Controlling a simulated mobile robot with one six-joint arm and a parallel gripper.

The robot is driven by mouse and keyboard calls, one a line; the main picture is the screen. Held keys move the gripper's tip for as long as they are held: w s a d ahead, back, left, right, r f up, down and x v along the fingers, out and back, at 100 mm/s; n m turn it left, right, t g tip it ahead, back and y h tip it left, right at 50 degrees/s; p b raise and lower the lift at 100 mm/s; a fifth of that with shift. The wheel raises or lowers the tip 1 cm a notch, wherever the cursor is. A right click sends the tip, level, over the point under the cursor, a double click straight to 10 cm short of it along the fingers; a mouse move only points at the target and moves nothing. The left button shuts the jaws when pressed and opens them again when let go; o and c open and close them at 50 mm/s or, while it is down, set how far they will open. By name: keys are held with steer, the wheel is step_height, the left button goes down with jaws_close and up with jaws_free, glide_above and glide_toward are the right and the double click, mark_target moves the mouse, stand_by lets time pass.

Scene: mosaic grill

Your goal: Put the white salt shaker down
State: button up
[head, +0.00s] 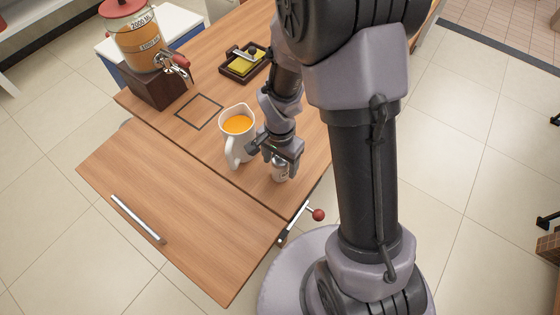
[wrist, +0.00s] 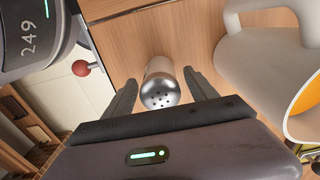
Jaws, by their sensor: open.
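The salt shaker (wrist: 160,88) has a pale body and a silver top with holes. It stands upright on the wooden table, and it also shows in the head view (head: 280,172) near the table's right edge. My gripper (head: 278,160) is above and around it. In the wrist view my gripper (wrist: 164,90) is open, with one finger on each side of the shaker and a gap visible at least on the right. The lower part of the shaker is partly hidden by its top.
A white pitcher (head: 229,147) with orange liquid stands close to the left of my gripper. A red-knobbed lever (head: 318,214) juts from the table's edge. A drink dispenser (head: 140,40) and a dark tray (head: 228,72) stand farther back. The front wooden panel (head: 190,220) is bare except for a handle.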

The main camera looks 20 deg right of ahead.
step_height(320, 180, up, 22)
steer(key=s+a+n+t+p, duration=0.1)
steer(key=s+n+t+p, duration=0.15)
steer(key=p, duration=0.25)
steer(key=s+a+r+n+t+y, duration=0.2)
steer(key=s+r+n+t, duration=0.1)
steer(key=s+r, duration=0.7)
steer(key=shift+a+n, duration=0.25)
steer(key=shift+n, duration=0.2)
